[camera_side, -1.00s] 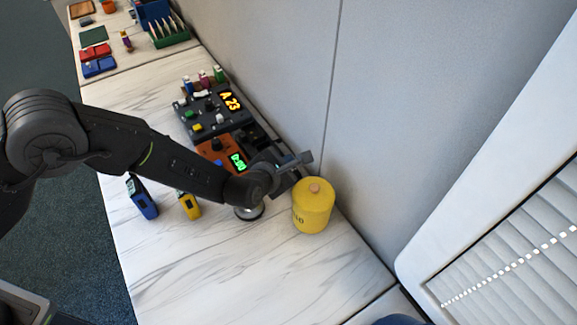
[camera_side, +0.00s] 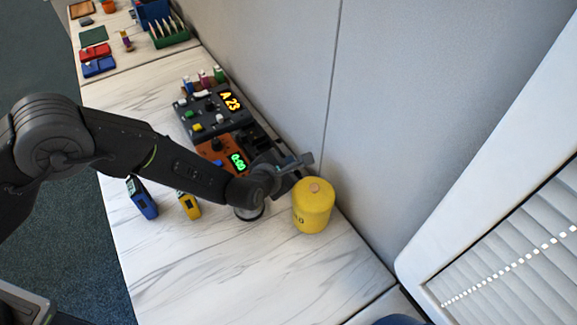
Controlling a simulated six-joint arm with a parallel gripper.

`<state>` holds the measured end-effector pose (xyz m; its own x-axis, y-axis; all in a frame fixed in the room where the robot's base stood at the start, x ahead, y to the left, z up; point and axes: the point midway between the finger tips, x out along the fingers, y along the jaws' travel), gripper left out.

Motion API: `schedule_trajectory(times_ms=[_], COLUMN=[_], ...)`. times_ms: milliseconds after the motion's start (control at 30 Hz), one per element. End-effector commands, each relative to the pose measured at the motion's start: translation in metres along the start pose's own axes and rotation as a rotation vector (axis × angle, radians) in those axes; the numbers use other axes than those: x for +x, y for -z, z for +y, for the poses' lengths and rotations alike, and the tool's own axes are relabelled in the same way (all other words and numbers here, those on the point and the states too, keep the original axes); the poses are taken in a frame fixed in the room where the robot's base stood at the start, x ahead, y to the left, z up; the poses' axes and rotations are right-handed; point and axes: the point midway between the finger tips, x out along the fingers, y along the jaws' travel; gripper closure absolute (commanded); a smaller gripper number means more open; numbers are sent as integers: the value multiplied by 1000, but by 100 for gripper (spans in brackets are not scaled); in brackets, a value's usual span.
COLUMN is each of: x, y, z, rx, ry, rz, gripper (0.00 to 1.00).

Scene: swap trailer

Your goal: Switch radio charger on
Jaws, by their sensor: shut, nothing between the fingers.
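A black device with slots (camera_side: 254,136), which looks like the radio charger, stands against the wall beside the orange-brown panel. My arm and gripper cover much of its near end, and I cannot make out its switch or whether it is on. My gripper (camera_side: 303,160) is shut and empty, over the near end of this device and close to the wall. I cannot tell whether it touches anything. A blue radio (camera_side: 143,199) and a yellow radio (camera_side: 189,206) stand on the white bench, left of my wrist.
A yellow canister (camera_side: 313,207) stands just right of my gripper. The orange-brown panel (camera_side: 212,150) has a green display, and a dark grey console (camera_side: 205,113) shows "A 23". The wall (camera_side: 400,120) rises close behind. The marbled bench (camera_side: 225,270) is clear toward the front.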

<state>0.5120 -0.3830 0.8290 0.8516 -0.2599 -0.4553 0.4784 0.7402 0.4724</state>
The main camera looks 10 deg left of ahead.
Motion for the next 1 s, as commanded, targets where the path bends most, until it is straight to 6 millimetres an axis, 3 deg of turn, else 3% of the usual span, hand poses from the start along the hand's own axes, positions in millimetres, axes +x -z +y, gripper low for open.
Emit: schedule_trajectory(times_ms=[1000], x=[-14], y=[-10], z=[10], rx=[0], ry=[0], rz=[0], gripper=[100])
